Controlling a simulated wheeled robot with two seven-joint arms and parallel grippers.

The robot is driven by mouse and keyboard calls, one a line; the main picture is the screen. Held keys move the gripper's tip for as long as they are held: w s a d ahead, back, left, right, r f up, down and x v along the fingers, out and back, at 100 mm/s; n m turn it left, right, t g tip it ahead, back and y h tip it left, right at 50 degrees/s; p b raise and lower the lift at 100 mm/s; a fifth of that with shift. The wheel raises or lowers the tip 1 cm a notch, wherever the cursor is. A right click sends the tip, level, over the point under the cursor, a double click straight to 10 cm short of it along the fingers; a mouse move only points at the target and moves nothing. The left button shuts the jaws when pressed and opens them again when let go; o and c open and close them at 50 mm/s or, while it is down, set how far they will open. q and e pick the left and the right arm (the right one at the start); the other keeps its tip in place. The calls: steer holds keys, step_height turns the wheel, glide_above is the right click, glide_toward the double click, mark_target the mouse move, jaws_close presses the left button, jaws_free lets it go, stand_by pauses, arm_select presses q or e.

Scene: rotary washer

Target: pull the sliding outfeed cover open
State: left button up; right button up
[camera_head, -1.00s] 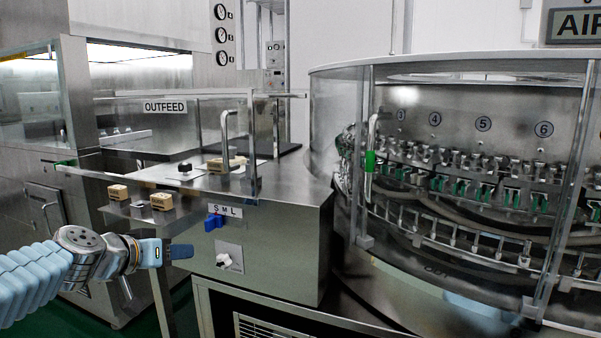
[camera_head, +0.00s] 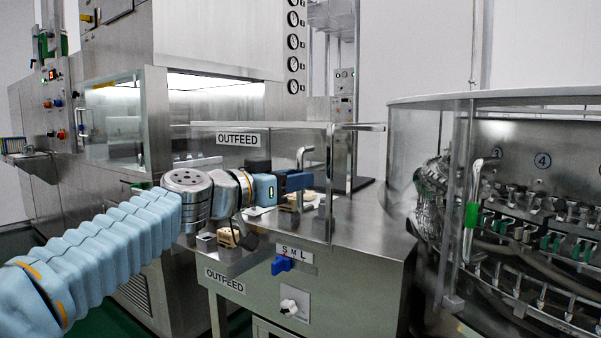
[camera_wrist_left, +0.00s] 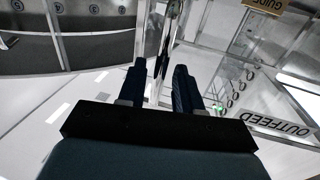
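The outfeed cover (camera_head: 237,139) is a clear panelled box with an OUTFEED label, on top of the steel outfeed cabinet. Its upright metal handle (camera_head: 301,157) stands near the cover's right end. My left gripper (camera_head: 300,182) is level with the handle and overlaps its middle in the head view. In the left wrist view its two dark fingers (camera_wrist_left: 160,88) are apart, with a metal bar running into the gap between them. I cannot tell whether the fingers touch the bar. The OUTFEED label (camera_wrist_left: 277,124) also shows at the right there. My right gripper is not in view.
Small tan blocks (camera_head: 228,237) sit by the outfeed, partly behind my arm. The round glazed washer (camera_head: 500,200) stands at the right. A steel machine (camera_head: 110,120) stands at the left.

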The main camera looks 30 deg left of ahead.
arm_select(q)
steer(key=shift+x, duration=0.95)
steer(key=shift+c, duration=0.4)
jaws_close()
